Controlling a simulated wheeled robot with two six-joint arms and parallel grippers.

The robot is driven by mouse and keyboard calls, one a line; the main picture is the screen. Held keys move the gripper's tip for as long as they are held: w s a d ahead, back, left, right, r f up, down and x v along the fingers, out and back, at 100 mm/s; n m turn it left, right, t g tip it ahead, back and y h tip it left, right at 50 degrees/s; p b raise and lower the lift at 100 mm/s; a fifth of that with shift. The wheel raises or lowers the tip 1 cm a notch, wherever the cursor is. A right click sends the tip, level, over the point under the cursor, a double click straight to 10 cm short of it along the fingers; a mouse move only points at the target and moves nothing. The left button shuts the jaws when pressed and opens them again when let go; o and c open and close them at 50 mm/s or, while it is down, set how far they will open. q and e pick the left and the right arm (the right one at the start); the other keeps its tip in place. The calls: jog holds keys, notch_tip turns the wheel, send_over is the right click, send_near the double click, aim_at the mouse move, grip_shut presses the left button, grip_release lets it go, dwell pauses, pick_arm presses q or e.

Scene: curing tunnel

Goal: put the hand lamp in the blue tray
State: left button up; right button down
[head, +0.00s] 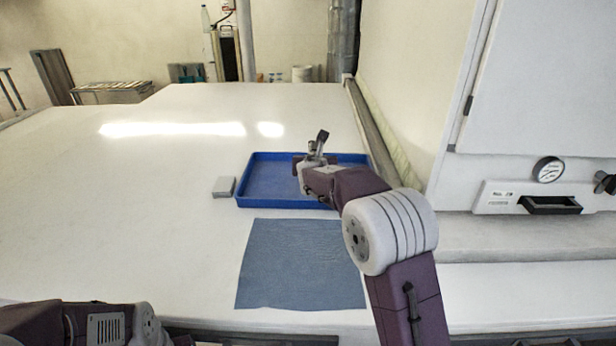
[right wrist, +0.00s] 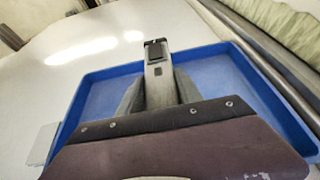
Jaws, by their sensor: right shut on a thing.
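The blue tray (head: 245,200) lies on the white table, and it fills much of the right wrist view (right wrist: 88,82). My right gripper (head: 313,162) is over the tray, shut on the hand lamp (head: 322,137). The lamp is a slim grey thing with a dark patch near its end. In the right wrist view the lamp (right wrist: 158,72) sticks out from between the fingers of my right gripper (right wrist: 160,95). The gripper hides part of the lamp and tray. I cannot tell whether the lamp touches the tray. My left arm shows at the lower left, but its gripper is out of view.
A blue-grey cloth (head: 302,264) lies flat in front of the tray. A white machine with a gauge (head: 548,169) stands on the right. The left of the table is clear.

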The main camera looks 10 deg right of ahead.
jog(key=shift+w+a+f, duration=0.5)
jog(key=shift+w+a, duration=0.25)
jog(key=shift+a, duration=0.05)
jog(key=shift+s, duration=0.1)
jog(key=shift+s+f, duration=0.1)
jog(key=shift+f, duration=0.3)
notch_tip(320, 180, down, 3)
jog(key=shift+s+r+b, duration=0.1)
jog(key=shift+b, duration=0.55)
jog(key=shift+w+f, duration=0.25)
jog(key=c, duration=1.2)
grip_release()
jog(key=shift+s+f, duration=0.15)
jog(key=shift+c, duration=0.2)
jog(key=o, duration=0.4)
